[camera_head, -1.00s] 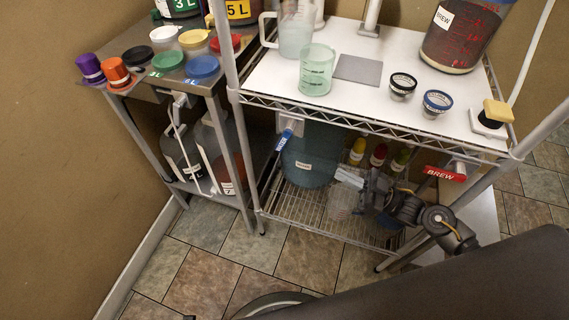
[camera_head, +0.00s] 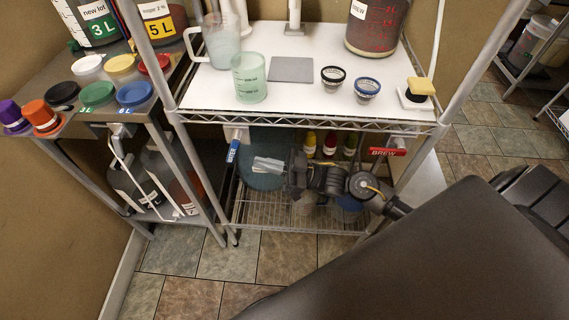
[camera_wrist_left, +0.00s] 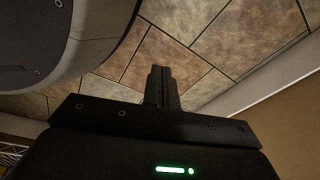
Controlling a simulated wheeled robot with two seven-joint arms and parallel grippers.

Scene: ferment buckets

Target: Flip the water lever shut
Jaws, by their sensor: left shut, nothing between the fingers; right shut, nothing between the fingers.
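The water lever (camera_head: 233,150) is a blue handle with white lettering, hanging steeply down from a white mount under the left front of the white shelf. My right gripper (camera_head: 268,164) is shut and empty. It points left, just right of the lever, with a visible gap between them in the head view. Behind it, a teal bucket (camera_head: 262,180) is partly hidden by the gripper. My left gripper (camera_wrist_left: 161,85) shows only in the left wrist view, shut and empty above the tiled floor, away from the lever.
A red BREW lever (camera_head: 387,151) hangs under the shelf's right side. Several coloured-cap bottles (camera_head: 329,144) stand behind my right arm. Cups and small jars stand on the white shelf top (camera_head: 300,100). A metal side table (camera_head: 85,125) with lids is at left.

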